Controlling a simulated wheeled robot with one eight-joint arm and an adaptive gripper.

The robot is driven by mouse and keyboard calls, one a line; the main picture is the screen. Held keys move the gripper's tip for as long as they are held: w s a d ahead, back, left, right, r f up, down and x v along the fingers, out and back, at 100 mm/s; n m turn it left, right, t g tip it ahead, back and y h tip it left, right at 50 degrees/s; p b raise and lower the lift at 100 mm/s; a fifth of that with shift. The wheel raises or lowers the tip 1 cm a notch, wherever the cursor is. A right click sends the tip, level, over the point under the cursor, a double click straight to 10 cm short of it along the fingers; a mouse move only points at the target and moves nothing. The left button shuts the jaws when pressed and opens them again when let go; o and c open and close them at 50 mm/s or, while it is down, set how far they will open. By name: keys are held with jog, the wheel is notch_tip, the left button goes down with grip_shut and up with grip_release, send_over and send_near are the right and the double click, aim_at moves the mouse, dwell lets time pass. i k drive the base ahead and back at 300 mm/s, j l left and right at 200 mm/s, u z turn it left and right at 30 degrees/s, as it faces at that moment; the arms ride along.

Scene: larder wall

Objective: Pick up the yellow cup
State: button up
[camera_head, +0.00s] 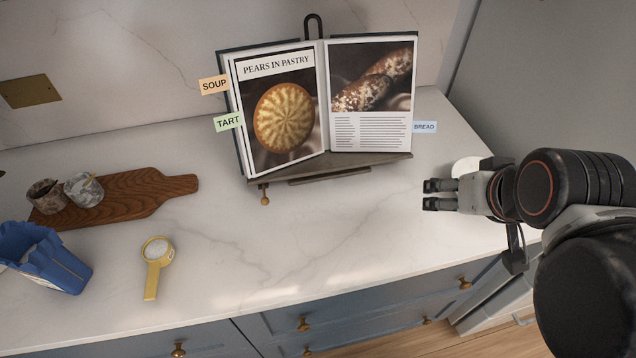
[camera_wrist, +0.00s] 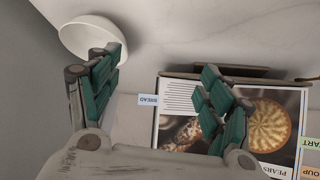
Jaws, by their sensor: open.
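The yellow cup (camera_head: 153,266) is a small scoop with a handle and lies on the white countertop at the front left in the head view. White stuff shows inside its round bowl, and its handle points toward the front edge. My gripper (camera_head: 428,195) is far to the right of it, over the right part of the counter, with its fingers pointing left. It is open and empty; the wrist view shows the gap between the green-padded fingers (camera_wrist: 162,68). The yellow cup does not show in the wrist view.
An open cookbook (camera_head: 372,100) on a dark stand is at the back middle. A white bowl (camera_wrist: 90,42) is close to my gripper. A wooden board (camera_head: 150,190) with two stone-like cups and a blue container (camera_head: 55,262) are at the left. The middle counter is clear.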

aim_at(158, 252)
jog(key=u, duration=1.6)
jog(key=i+j+u, duration=0.25)
jog(key=u, duration=0.25)
